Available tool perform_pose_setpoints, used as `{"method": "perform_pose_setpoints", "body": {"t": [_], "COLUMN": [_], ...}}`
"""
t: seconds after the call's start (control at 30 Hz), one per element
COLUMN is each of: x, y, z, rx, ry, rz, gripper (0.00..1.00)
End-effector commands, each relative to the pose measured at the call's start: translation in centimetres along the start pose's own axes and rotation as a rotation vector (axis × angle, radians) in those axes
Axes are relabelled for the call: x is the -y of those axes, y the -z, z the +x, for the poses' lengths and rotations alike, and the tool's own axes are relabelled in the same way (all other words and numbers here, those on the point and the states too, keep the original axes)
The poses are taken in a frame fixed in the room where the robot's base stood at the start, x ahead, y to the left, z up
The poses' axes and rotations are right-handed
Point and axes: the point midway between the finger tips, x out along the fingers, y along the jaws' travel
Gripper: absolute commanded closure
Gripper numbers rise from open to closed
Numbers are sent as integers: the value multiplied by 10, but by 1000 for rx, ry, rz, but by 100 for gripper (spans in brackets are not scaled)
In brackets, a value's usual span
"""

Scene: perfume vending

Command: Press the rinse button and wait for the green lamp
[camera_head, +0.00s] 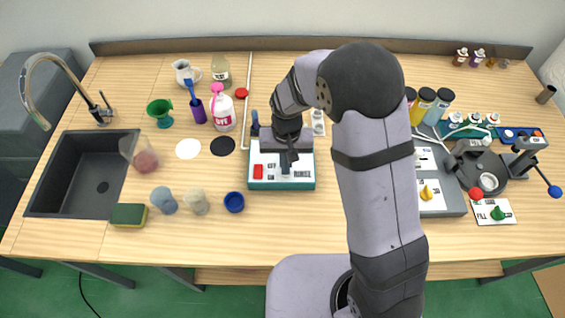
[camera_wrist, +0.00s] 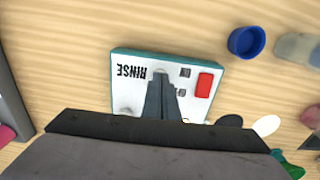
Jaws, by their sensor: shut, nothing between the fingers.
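A white panel box with a teal rim (camera_head: 267,184) stands mid-table, and it also shows in the wrist view (camera_wrist: 140,54). It carries a red button (camera_head: 258,172), also plain in the wrist view (camera_wrist: 204,85), and a printed RINSE label (camera_wrist: 131,72). My gripper (camera_head: 287,163) is shut and empty, pointing down over the middle of the panel. In the wrist view its fingertips (camera_wrist: 161,82) are right beside the RINSE label, over a pale round spot. Whether they touch it I cannot tell. The rinse button is mostly hidden by the fingers. No green lamp light is visible.
A blue cap (camera_head: 234,202) lies left of the panel. A thin pale rail (camera_head: 247,110) rises just behind its left side. A pink-topped bottle (camera_head: 222,108) stands back left. A grey machine (camera_head: 452,203) is to the right. The table in front of the panel is clear.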

Motion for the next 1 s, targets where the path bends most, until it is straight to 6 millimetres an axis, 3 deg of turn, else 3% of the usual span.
{"method": "perform_pose_setpoints", "body": {"t": [0.37, 1.0], "x": [0, 0], "y": [0, 0], "z": [-3, -45], "rx": [1, 1], "ry": [0, 0], "rz": [0, 0], "gripper": [100, 100]}}
